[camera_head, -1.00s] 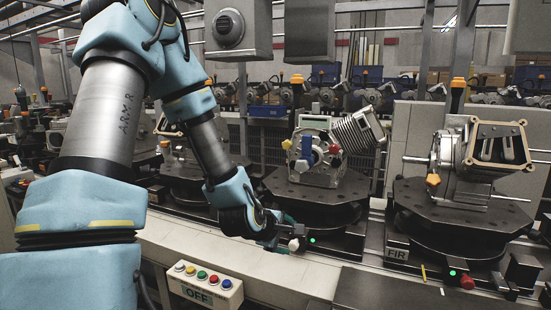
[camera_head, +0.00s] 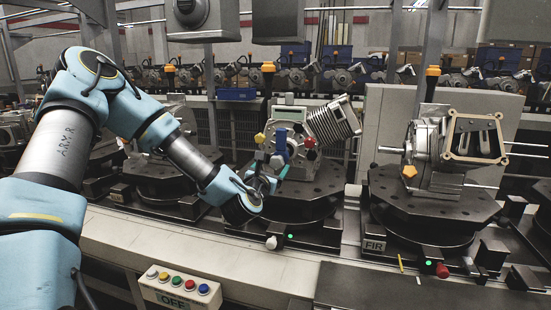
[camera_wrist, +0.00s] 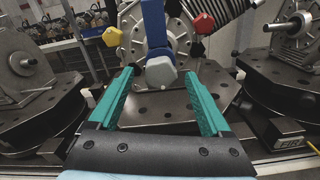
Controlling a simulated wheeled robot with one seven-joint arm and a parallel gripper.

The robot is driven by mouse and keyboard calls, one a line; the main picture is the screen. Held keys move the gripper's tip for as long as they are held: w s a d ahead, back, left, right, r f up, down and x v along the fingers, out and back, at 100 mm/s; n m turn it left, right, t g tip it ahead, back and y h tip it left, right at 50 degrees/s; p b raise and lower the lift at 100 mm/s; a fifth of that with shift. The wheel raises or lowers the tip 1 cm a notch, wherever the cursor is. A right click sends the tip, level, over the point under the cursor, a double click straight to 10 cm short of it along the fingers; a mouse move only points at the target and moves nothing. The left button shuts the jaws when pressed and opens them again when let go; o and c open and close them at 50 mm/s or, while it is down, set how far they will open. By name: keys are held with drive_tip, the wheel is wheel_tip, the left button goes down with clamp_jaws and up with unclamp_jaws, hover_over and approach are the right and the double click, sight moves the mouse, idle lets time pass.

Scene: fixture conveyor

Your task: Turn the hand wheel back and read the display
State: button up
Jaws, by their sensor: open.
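The hand wheel carries a blue bar (camera_head: 281,139), a yellow knob (camera_head: 260,138), a red knob (camera_head: 310,142) and a grey knob. It sits on the front of a grey motor unit on the middle turntable. In the wrist view the grey knob (camera_wrist: 160,72) appears between and just beyond my fingertips, with the yellow knob (camera_wrist: 112,37) at left and the red knob (camera_wrist: 204,23) at right. My gripper (camera_wrist: 160,85) is open and empty, with teal fingers; contact with the knob cannot be told. A small display (camera_head: 289,113) sits above the wheel; its reading is illegible.
A white knob (camera_head: 272,243) and a green light stand at the turntable's front. A button box (camera_head: 180,290) marked OFF is at the front left. The right turntable (camera_head: 430,205) bears another machine unit. A pale ledge runs along the front.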

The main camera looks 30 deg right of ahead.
sight(276, 163)
drive_tip(key=shift+p+x, duration=0.45)
drive_tip(key=shift+x, duration=1.4)
drive_tip(key=shift+c, duration=0.4)
clamp_jaws()
drive_tip(key=shift+f+m+b, duration=0.1)
drive_tip(key=shift+m+b, duration=0.3)
